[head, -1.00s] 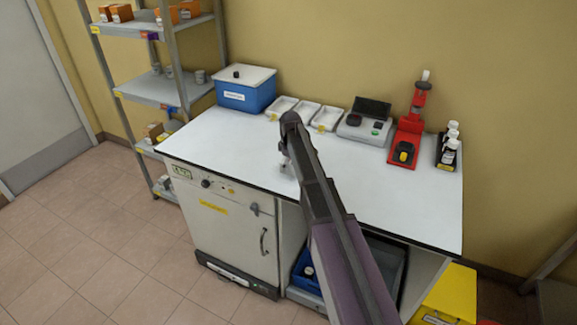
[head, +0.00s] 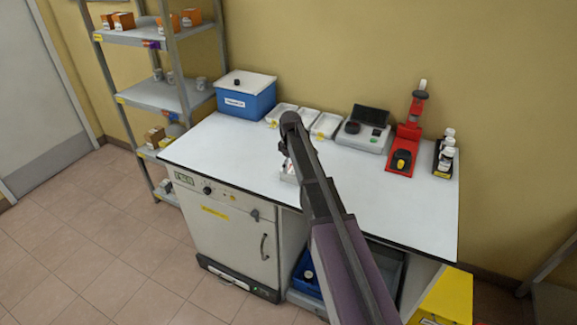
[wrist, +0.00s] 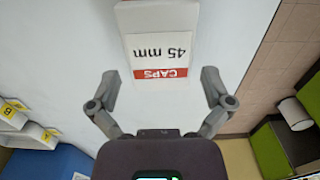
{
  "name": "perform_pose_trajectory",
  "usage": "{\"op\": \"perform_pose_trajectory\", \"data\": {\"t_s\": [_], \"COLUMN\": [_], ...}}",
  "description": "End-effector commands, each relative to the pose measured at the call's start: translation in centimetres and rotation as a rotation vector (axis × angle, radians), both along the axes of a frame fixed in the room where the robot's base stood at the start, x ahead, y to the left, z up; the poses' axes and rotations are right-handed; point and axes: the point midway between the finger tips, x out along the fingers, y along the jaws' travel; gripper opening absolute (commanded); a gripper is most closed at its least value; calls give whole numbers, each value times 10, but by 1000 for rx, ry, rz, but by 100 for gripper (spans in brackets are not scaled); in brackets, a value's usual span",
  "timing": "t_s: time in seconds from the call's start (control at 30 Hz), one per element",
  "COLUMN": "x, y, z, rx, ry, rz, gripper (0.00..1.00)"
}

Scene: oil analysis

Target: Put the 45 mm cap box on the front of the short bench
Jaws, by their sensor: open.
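The 45 mm cap box (wrist: 158,18), white with a red band and a "CAPS 45 mm" label, shows upside down in the wrist view. It appears to rest on the white bench top (head: 225,148). My gripper (wrist: 160,76) is open, with one finger on each side of the box's near end and visible gaps between. In the head view the box (head: 289,175) is small near the bench's front edge, partly hidden by my arm and gripper (head: 286,161).
A blue lidded tub (head: 245,101), white trays (head: 325,126), a grey instrument (head: 362,132), a red stand (head: 404,150) and small bottles (head: 445,150) line the bench's back. A shelf rack (head: 165,95) stands left. The bench's left front is clear.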

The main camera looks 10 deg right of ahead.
Motion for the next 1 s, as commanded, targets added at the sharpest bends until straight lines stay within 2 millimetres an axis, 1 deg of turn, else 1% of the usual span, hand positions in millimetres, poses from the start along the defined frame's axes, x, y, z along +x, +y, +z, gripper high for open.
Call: {"op": "perform_pose_trajectory", "data": {"t_s": [0.03,0.7,1.0], "x": [0,0,0], "y": [0,0,1], "z": [9,65,81], "rx": [0,0,0], "ry": [0,0,0], "rz": [0,1,1], "gripper": [100,100,100]}}
